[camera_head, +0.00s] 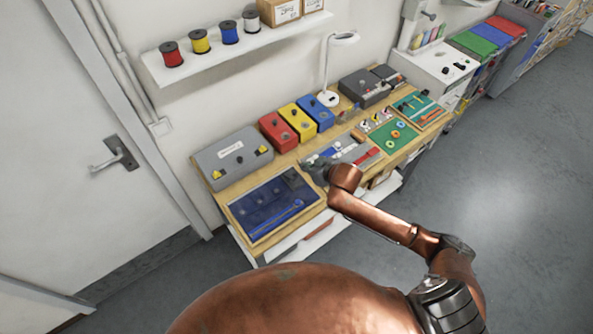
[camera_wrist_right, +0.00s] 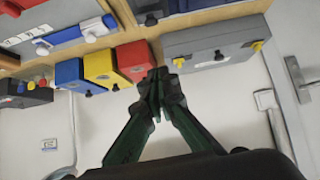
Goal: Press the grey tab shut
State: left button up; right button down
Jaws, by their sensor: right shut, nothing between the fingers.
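My right gripper (camera_head: 318,170) is over the front part of the workbench, beside a grey panel (camera_head: 362,159) with blue, white and red parts. In the right wrist view its dark fingers (camera_wrist_right: 160,78) are together with nothing between them. That view also shows the grey panel (camera_wrist_right: 68,46) with a blue strip and white knobs at the upper left. A grey case (camera_head: 232,157) with yellow latches stands at the back left of the bench; it also shows in the wrist view (camera_wrist_right: 212,43). I cannot make out for sure which part is the grey tab. My left gripper is not in view.
Red (camera_head: 278,132), yellow (camera_head: 297,121) and blue (camera_head: 316,112) boxes stand along the back. A dark blue tray (camera_head: 262,205) lies at the front left. A white lamp (camera_head: 328,98) and a green board (camera_head: 392,138) are farther right. Open floor lies right of the bench.

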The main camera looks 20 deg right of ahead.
dwell(0.3)
jog(key=p, duration=0.1)
send_over(296, 177)
jog(key=w, duration=0.2)
jog(key=f, duration=0.6)
jog(key=shift+a+f, duration=0.3)
jog(key=shift+a, duration=0.05)
jog(key=shift+s+d+f+p, duration=0.2)
jog(key=shift+s+f, duration=0.15)
jog(key=shift+f, duration=0.2)
jog(key=shift+s+d+f+p, duration=0.1)
jog(key=shift+s+f+p, duration=0.15)
jog(key=shift+f, duration=0.3)
jog(key=shift+s+d+f, duration=0.15)
jog(key=shift+s+f, duration=0.2)
jog(key=shift+f, duration=0.3)
